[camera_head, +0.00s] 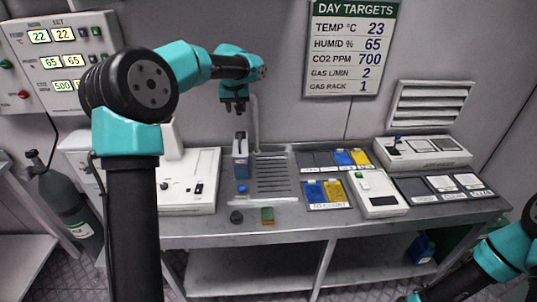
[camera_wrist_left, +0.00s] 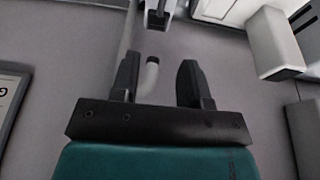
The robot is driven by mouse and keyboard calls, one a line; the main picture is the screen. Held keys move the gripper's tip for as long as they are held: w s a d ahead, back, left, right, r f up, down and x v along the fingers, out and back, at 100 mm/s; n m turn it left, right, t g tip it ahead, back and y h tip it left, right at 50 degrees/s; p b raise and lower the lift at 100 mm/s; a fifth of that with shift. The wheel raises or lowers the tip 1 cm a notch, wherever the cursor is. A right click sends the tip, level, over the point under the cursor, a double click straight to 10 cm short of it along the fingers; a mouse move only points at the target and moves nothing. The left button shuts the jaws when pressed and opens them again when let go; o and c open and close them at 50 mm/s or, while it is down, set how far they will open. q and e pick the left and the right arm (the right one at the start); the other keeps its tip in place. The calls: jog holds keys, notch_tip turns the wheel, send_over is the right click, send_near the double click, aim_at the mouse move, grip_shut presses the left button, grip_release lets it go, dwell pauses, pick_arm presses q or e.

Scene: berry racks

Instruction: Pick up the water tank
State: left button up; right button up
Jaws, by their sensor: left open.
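A narrow grey-blue container with a dark upright top (camera_head: 241,158), which looks like the water tank, stands upright at the left end of the grooved drain area on the bench. A small blue knob or cap shows at its foot. My left gripper (camera_head: 235,106) hangs above it, pointing down, apart from it. In the left wrist view the two dark fingers (camera_wrist_left: 160,82) are spread with nothing between them touching. A dark-ended object at the top of that view cannot be identified surely. My right arm shows at the lower right; its gripper is out of view.
A pale spout pipe (camera_head: 255,125) rises just right of the container. A white device (camera_head: 190,180) stands to the left, blue and yellow trays (camera_head: 325,193) to the right. A dark knob (camera_head: 236,217) sits at the front edge. A blue jug (camera_head: 421,248) is on the lower shelf.

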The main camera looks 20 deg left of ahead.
pick_arm(q)
jog(key=shift+a+r, duration=0.1)
jog(key=shift+r, duration=0.25)
jog(key=shift+f, duration=0.1)
send_near(240, 136)
jog(key=x, duration=0.5)
jog(key=shift+w+a+f, duration=0.2)
jog(key=shift+w, duration=0.1)
jog(key=shift+x, duration=2.55)
jog(key=shift+s, duration=0.1)
jog(key=shift+c, duration=0.3)
